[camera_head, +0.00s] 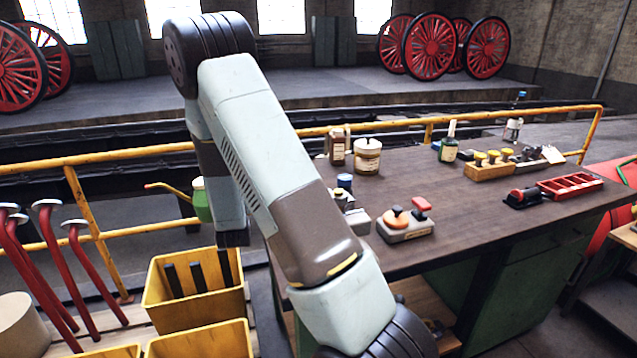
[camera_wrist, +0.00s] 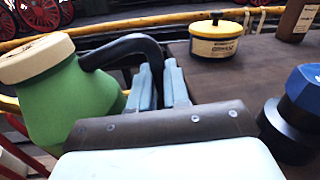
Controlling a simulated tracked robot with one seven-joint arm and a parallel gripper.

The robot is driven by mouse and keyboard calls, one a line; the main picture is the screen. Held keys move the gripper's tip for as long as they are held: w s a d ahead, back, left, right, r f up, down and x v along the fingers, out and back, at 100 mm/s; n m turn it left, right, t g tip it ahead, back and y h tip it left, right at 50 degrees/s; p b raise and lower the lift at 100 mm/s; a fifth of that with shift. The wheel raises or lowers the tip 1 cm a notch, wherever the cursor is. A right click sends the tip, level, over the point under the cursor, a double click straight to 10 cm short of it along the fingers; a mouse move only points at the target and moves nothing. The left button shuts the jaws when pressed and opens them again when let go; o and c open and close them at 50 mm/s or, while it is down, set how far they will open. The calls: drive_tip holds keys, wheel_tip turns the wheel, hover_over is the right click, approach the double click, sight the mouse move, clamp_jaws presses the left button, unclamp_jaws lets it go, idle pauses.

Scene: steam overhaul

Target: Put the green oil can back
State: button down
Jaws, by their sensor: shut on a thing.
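The green oil can (camera_head: 201,203) shows in the head view left of my arm and partly hidden behind it, its thin yellow spout pointing left. In the wrist view the green oil can (camera_wrist: 65,105) fills the left side, with a cream lid and a black curved handle. My gripper (camera_wrist: 163,80) is shut on the black handle, with one pale finger on each side of it. The can hangs off the left side of the workbench (camera_head: 470,205), near the yellow railing. In the head view my arm hides the gripper.
A cream tin (camera_head: 367,160), a brown bottle (camera_head: 338,148) and a blue-capped container (camera_head: 344,182) stand on the bench's left part. An orange-and-red-knobbed block (camera_head: 405,233) sits at its front. A yellow railing (camera_head: 100,157) runs behind. A yellow bin (camera_head: 190,318) stands below the can.

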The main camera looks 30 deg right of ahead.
drive_tip(key=d+r+m+g+h, duration=0.4)
drive_tip(key=d+m+g+h, duration=0.1)
drive_tip(key=d, duration=0.4)
drive_tip(key=d+r+m+g+h, duration=0.5)
drive_tip(key=d+m+g, duration=0.1)
drive_tip(key=d, duration=0.3)
drive_tip(key=s+d+m+g, duration=0.6)
drive_tip(key=d+m+g, duration=0.3)
drive_tip(key=d+g, duration=0.45)
drive_tip(key=shift+y, duration=0.4)
drive_tip(key=shift+a+f, duration=0.15)
drive_tip(key=shift+f, duration=2.3)
drive_tip(key=shift+a+f, duration=0.1)
drive_tip(key=shift+f, duration=2.35)
drive_tip(key=shift+f, duration=0.1)
drive_tip(key=c, duration=1)
unclamp_jaws()
